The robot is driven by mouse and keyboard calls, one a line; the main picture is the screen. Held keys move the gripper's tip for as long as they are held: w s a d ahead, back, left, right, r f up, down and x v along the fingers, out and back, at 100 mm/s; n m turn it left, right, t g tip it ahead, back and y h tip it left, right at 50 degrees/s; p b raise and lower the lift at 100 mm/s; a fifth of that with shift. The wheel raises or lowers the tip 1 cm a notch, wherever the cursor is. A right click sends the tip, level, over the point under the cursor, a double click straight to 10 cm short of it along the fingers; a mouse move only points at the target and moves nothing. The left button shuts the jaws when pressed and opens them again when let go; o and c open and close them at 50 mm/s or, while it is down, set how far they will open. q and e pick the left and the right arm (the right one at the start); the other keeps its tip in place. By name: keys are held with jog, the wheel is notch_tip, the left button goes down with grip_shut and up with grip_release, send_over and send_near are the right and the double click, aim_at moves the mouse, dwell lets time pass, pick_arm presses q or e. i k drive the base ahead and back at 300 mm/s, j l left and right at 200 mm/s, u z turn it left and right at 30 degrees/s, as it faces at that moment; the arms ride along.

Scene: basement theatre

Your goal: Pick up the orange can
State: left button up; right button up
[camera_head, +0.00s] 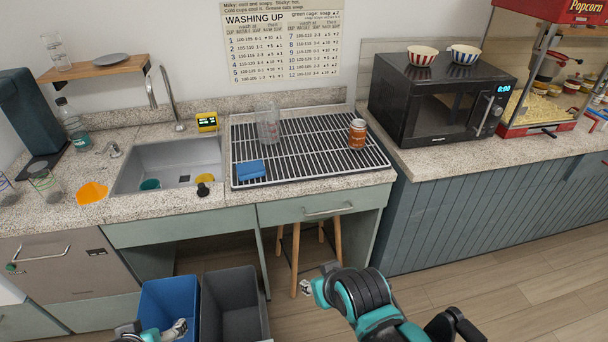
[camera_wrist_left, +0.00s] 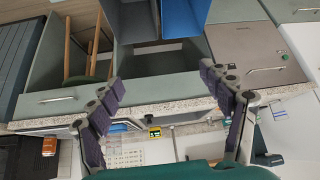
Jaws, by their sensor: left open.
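The orange can (camera_head: 357,133) stands upright at the right end of the black drying rack (camera_head: 300,160) on the counter. A small orange shape at the left of the left wrist view (camera_wrist_left: 49,146) looks like the same can. My left gripper (camera_head: 178,330) is low at the bottom of the head view, over the blue bin, far from the can. In the left wrist view my left gripper (camera_wrist_left: 160,78) is open, fingers wide apart with nothing between them. My right gripper (camera_head: 305,287) is below the counter front, apart from the can; its fingers are too small to judge.
A clear cup (camera_head: 268,125) and a blue sponge (camera_head: 250,169) are on the rack. The sink (camera_head: 172,165) is left of it, the microwave (camera_head: 440,100) right. A blue bin (camera_head: 172,300) and a grey bin (camera_head: 235,305) stand on the floor. A stool (camera_head: 296,255) is under the counter.

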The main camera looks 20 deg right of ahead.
aim_at(358, 127)
jog(key=l+u, duration=0.25)
jog(key=l, duration=0.35)
jog(key=l+u, duration=0.25)
jog(key=l, duration=0.3)
jog(key=k+l+u, duration=0.25)
jog(key=l, duration=0.3)
jog(key=i+l, duration=0.05)
jog(key=i, duration=0.05)
